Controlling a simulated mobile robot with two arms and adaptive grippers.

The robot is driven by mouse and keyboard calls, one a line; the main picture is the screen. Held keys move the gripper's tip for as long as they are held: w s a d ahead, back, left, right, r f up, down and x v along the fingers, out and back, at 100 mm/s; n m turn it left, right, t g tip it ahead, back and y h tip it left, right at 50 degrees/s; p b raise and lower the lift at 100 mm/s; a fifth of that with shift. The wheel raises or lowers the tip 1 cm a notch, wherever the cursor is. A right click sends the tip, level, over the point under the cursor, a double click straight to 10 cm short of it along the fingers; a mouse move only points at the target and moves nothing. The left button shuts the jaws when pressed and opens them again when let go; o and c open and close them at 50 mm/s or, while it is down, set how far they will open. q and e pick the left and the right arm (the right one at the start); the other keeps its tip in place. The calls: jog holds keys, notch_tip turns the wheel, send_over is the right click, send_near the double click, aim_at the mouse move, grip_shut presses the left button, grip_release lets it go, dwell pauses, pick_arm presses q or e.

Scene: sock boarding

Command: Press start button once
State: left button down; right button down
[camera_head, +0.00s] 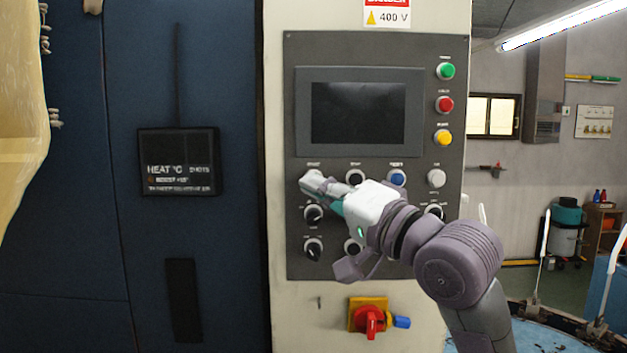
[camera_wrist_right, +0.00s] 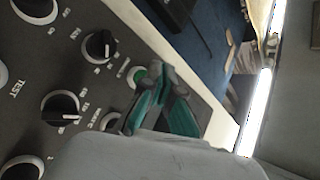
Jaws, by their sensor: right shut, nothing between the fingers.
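The control panel (camera_head: 345,268) is dark grey and faces me on a cream cabinet. My right gripper (camera_head: 309,182) is shut and empty, its fingertips at the left end of the button row under the screen, where they cover the button there. In the right wrist view the shut fingers (camera_wrist_right: 160,96) show with teal pads, and a green button (camera_wrist_right: 139,76) peeks out right beside them, partly hidden. Whether the fingertips touch it I cannot tell. A label sits above that button in the head view, too small to read surely. My left gripper is not in view.
Black knobs (camera_head: 313,215) sit just below the fingertips. A black button (camera_head: 355,177), a blue button (camera_head: 397,178) and a white button (camera_head: 436,178) continue the row. Green, red and yellow buttons (camera_head: 443,137) line the right edge. A red rotary switch (camera_head: 371,319) is below.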

dwell(0.4)
jog(key=shift+w+p, duration=0.35)
jog(key=shift+w, duration=0.05)
jog(key=shift+w+p, duration=0.3)
jog(key=shift+w, duration=0.1)
dwell(0.6)
dwell(0.4)
jog(key=shift+s, duration=0.8)
jog(key=s+p, duration=0.1)
jog(key=s, duration=0.4)
dwell(0.6)
